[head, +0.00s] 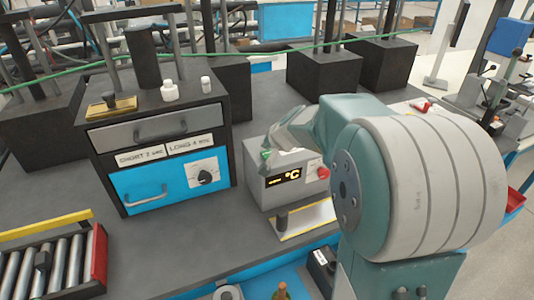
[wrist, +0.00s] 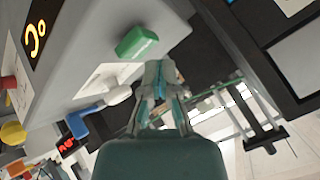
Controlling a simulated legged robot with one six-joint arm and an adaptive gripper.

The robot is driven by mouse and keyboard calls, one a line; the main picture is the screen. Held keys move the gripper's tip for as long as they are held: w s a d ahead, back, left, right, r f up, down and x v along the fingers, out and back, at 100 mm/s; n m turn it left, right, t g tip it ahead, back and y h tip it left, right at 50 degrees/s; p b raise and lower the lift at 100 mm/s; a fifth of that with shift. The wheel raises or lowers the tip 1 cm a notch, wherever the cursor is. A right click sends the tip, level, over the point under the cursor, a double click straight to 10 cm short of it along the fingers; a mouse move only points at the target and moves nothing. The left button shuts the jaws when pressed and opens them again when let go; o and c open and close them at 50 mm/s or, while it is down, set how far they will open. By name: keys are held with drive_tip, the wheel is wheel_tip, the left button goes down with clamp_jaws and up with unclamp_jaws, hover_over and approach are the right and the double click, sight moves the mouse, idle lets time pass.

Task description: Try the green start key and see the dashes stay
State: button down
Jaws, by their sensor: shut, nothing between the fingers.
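The green start key (head: 266,154) is on the grey instrument box (head: 257,189), partly covered by my gripper in the head view. In the wrist view the green key (wrist: 137,42) shows as a raised block on the box face. The box's dark display (head: 284,178) shows amber marks and a "°C" sign. Only the "°C" part of the display (wrist: 36,40) shows in the wrist view. My gripper (wrist: 161,66) is shut and empty, its fingertips close beside the key. I cannot tell whether they touch it.
A red knob (head: 323,172) sits right of the display. A cabinet (head: 158,150) with a grey drawer, a blue drawer and a dial stands to the left. White bottles (head: 170,90) stand on it. A roller rack (head: 50,268) lies at front left. Bare bench lies between them.

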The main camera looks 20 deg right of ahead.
sight(267, 155)
drive_tip(key=shift+r, duration=0.1)
drive_tip(key=shift+r, duration=2.45)
drive_tip(key=shift+s+a, duration=0.1)
drive_tip(key=s+a+n+g, duration=0.1)
drive_tip(key=s+a+n, duration=0.1)
drive_tip(key=s+a, duration=0.35)
drive_tip(key=s+a+r+n+g, duration=0.1)
drive_tip(key=s+a+n, duration=0.1)
drive_tip(key=s, duration=0.6)
drive_tip(key=s+a+n+g, duration=0.1)
drive_tip(key=s+a+n, duration=0.15)
drive_tip(key=s, duration=0.35)
drive_tip(key=s+f+n, duration=0.1)
drive_tip(key=s+f, duration=0.1)
drive_tip(key=s, duration=0.7)
drive_tip(key=shift+s+a+f+g+h, duration=0.3)
drive_tip(key=shift+s+a+f+h, duration=0.1)
